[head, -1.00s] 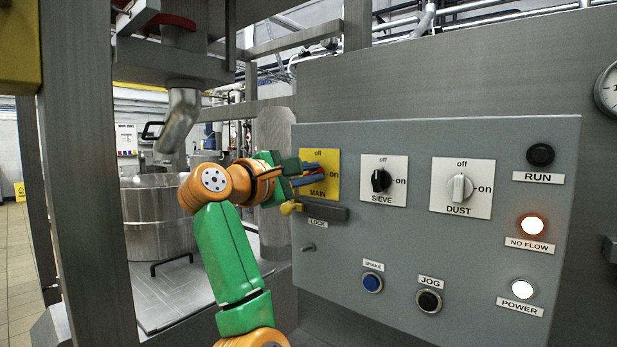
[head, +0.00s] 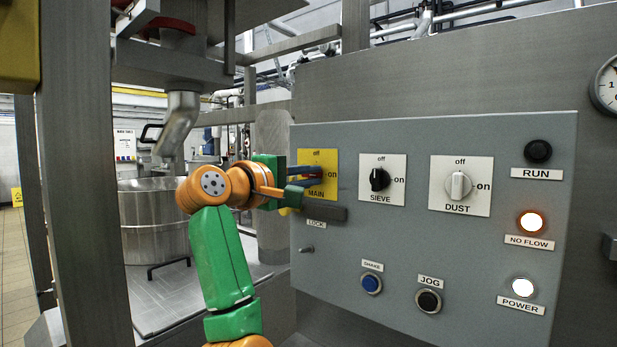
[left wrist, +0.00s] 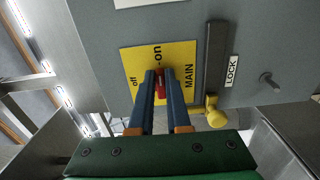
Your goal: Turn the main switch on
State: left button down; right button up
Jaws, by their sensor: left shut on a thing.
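The main switch is a red knob (left wrist: 160,84) on a yellow plate marked MAIN (head: 329,158); the plate also shows in the left wrist view (left wrist: 185,60). In the left wrist view the knob's long side appears lined up with the "on" mark, and "off" lies to its left. My left gripper (head: 311,176) has its blue fingers on both sides of the knob, shut on it; they also show in the left wrist view. The fingers hide much of the knob in the head view. My right gripper is not in view.
A dark lock bar (head: 325,213) with a yellow end (left wrist: 215,116) lies just below the plate, close to my left gripper. The sieve switch (head: 379,179) and dust switch (head: 458,185) are to the right. The no flow lamp (head: 530,223) and power lamp (head: 522,287) glow.

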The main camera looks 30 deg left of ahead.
pick_arm(q)
jog(key=shift+r, duration=0.1)
jog(key=c, duration=0.9)
grip_release()
jog(key=shift+s+f+b, duration=0.25)
jog(key=shift+s+b, duration=0.05)
jog(key=shift+b, duration=0.1)
jog(key=s+b, duration=0.1)
jog(key=s, duration=0.1)
jog(key=s+b, duration=0.1)
jog(key=s, duration=0.1)
jog(key=s+b, duration=0.1)
jog(key=s, duration=0.1)
jog(key=shift+s+a+r, duration=0.15)
jog(key=shift+s+a, duration=0.05)
jog(key=shift+a, duration=0.1)
